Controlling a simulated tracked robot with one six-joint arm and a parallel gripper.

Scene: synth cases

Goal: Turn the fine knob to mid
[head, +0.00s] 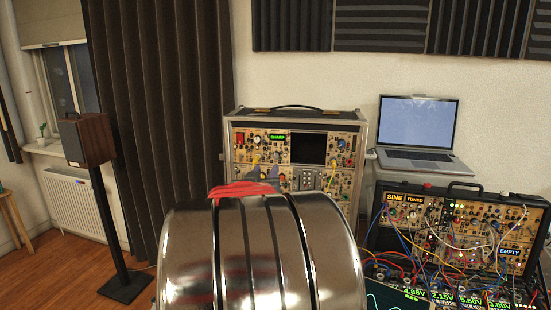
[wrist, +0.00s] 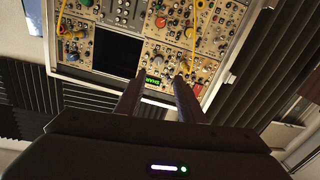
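The synth case (head: 231,163) stands upright ahead, with rows of small knobs, a black screen (head: 308,149) and a green display (head: 277,137) that appears to read SHARP. The wrist view shows the same panel upside down, with the display (wrist: 152,81) and black screen (wrist: 117,53). Knob labels are too small to read, so I cannot tell which knob is the fine knob. My gripper (wrist: 159,76) is open and empty, its two fingers apart and pointing at the panel, with the display seen between them. Whether a fingertip touches the panel is unclear. My arm hides the case's lower part in the head view.
Yellow cables (wrist: 203,69) hang on the panel close to my fingers. A second case with many patch cables (head: 445,235) and a laptop (head: 418,128) stand to the right. A speaker on a stand (head: 87,140) is at the left, before a dark curtain (head: 170,100).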

